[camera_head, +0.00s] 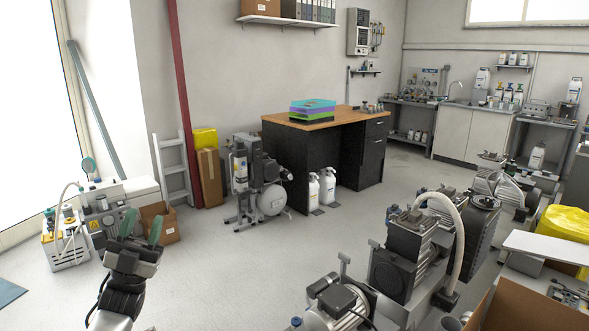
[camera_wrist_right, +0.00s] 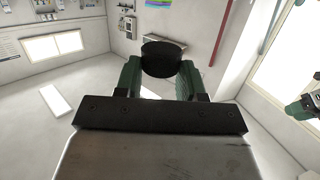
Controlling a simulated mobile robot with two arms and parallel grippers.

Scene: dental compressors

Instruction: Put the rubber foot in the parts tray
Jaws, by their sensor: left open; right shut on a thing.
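The rubber foot (camera_wrist_right: 162,58) is a short, dark, round piece in the right wrist view. My right gripper (camera_wrist_right: 161,78) is shut on it, with a green finger on each side, and holds it up in the air. The right gripper does not show in the head view. My left gripper (camera_head: 141,228) is open and empty at the lower left of the head view, above the floor. I cannot tell for sure which thing is the parts tray; a stack of coloured trays (camera_head: 313,109) in teal, purple, green and black sits on the desk.
The desk (camera_head: 285,118) has a wooden top and black sides. A compressor (camera_head: 262,185) and white bottles (camera_head: 327,187) stand before it. Larger machines (camera_head: 405,250) fill the lower right, beside an open cardboard box (camera_head: 535,300). The floor between left gripper and machines is clear.

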